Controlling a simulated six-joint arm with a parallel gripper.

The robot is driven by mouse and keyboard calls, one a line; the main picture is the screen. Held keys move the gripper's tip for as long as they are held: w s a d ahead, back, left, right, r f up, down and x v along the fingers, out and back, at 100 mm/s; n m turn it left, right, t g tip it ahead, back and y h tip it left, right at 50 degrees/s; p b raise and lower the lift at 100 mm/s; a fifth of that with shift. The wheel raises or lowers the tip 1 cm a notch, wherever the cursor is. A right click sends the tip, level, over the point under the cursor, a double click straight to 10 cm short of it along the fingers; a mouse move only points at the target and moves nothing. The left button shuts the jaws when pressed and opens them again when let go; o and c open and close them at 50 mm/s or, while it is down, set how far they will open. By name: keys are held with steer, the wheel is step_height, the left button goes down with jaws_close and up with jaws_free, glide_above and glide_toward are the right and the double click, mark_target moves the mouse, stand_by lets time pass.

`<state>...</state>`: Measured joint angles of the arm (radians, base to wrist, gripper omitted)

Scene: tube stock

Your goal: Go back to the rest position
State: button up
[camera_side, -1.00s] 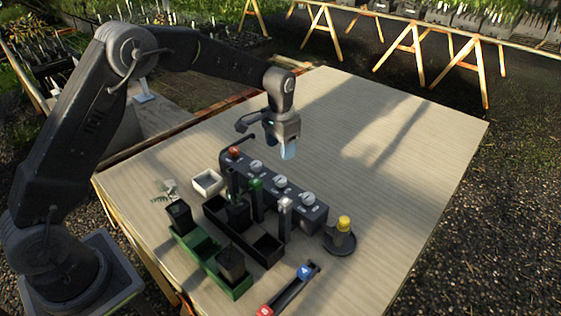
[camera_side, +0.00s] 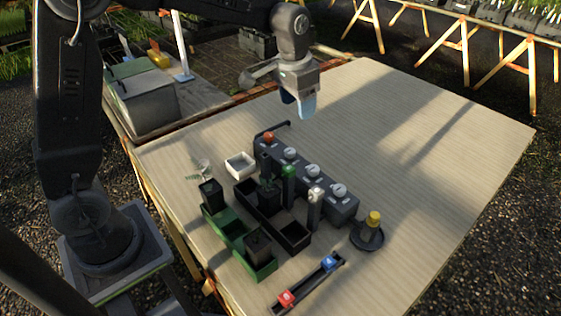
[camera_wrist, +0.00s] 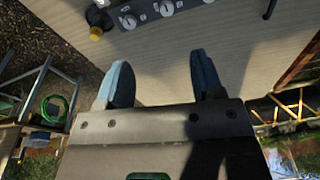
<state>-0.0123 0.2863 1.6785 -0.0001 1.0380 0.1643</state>
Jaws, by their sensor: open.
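My gripper (camera_side: 298,104) is open and empty in the side view. It hangs above the table, behind the dark box with several white knobs (camera_side: 312,183), and touches nothing. In the wrist view its two blue-grey fingers (camera_wrist: 162,82) stand well apart, with bare table between them. The dark knob box (camera_wrist: 160,10) shows at the top of that view.
The wooden table (camera_side: 440,120) is bare at the back and right. In front of the box stand a black tray (camera_side: 294,236), a green tray (camera_side: 228,225) with dark pots and a white dish (camera_side: 240,164). A yellow-topped item (camera_side: 374,219) stands at right.

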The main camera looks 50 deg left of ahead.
steer(key=s+r+n+t, duration=0.1)
steer(key=s+r+t, duration=0.1)
steer(key=s, duration=1)
steer(key=s+r+t, duration=0.2)
steer(key=s, duration=1)
steer(key=shift+s+d+n, duration=0.25)
steer(key=shift+d+n, duration=0.05)
steer(key=shift+n, duration=0.1)
